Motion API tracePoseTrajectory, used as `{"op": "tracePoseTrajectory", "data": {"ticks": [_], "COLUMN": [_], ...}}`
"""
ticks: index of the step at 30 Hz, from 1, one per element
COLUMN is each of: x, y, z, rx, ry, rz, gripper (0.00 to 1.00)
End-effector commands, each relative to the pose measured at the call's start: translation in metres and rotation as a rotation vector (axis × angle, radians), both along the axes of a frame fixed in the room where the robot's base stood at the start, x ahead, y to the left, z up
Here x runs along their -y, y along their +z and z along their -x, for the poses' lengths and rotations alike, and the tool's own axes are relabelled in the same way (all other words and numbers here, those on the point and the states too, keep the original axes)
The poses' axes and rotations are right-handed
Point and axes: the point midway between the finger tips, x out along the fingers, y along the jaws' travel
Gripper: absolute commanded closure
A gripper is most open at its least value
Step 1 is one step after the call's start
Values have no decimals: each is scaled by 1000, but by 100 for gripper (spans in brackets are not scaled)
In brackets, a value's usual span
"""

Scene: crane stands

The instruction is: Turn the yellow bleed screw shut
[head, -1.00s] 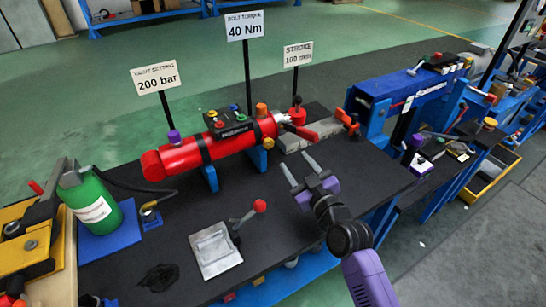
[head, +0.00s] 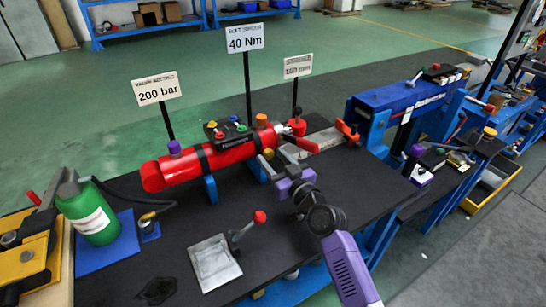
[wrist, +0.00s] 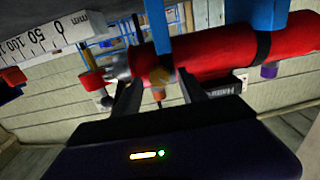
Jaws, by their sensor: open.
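The yellow bleed screw (head: 268,153) sits on the near side of the red cylinder (head: 225,152), close to its right end. In the wrist view a blurred yellow knob (wrist: 160,76) shows against the red cylinder (wrist: 215,57). My gripper (head: 271,160) is open and empty, its fingers pointing at the cylinder, with the screw at about the fingertips. In the wrist view the screw lies between the lines of my two fingers (wrist: 160,88). I cannot tell whether either finger touches it.
An orange knob (head: 261,119) stands on top of the cylinder and a purple one (head: 174,147) at its left. A block with several coloured knobs (head: 229,130) sits on it. A red-knobbed lever (head: 259,217) stands on a plate nearer me. A red handle (head: 301,144) lies right.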

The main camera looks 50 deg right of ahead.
Motion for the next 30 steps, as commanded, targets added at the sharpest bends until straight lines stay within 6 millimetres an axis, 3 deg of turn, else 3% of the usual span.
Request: {"op": "tracePoseTrajectory", "data": {"ticks": [8, 16, 30], "x": [1, 1, 1], "y": [0, 0, 0], "z": [-2, -2, -2], "rx": [1, 0, 24], "ry": [0, 0, 0], "rz": [0, 0, -85], "gripper": [50, 99, 100]}}
